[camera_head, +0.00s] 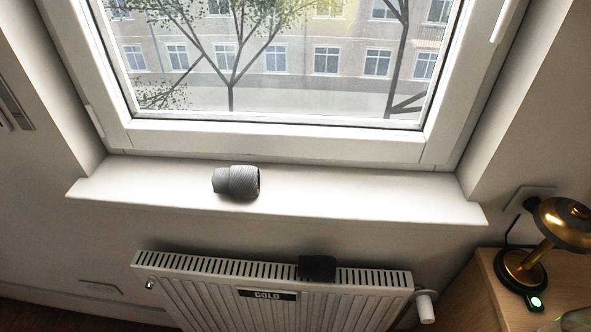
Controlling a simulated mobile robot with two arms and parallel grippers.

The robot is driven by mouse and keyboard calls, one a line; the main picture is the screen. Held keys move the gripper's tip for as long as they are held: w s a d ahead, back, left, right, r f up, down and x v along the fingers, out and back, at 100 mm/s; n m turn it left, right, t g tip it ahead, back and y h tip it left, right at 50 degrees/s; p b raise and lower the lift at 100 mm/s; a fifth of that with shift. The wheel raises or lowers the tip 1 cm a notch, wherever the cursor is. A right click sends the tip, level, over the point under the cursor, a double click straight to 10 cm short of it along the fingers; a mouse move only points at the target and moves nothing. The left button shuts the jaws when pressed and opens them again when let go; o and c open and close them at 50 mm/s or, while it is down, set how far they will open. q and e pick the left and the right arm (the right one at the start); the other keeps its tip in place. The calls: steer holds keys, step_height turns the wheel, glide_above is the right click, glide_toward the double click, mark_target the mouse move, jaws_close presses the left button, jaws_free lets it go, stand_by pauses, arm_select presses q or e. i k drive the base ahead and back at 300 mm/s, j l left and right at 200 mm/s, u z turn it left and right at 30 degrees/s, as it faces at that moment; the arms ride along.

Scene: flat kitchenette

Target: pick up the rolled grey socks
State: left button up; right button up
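The rolled grey socks (237,182) lie on the white windowsill (350,195), left of its middle. They look like a ribbed grey bundle on its side, with a narrower, darker end to the left. Nothing touches them except the sill. Neither of my grippers shows in the head view.
Below the sill stands a white radiator (200,284) with a "COLD" label (267,295). A dark cloth-like item (317,268) rests on its top edge. A brass lamp (566,222) stands on a wooden cabinet (488,285) at right. The sill right of the socks is clear.

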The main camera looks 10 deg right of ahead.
mark_target(240, 182)
steer(key=i+j+z, duration=0.1)
steer(key=j+z, duration=0.2)
steer(key=j, duration=0.5)
steer(key=j+z, duration=0.3)
steer(key=j, duration=0.55)
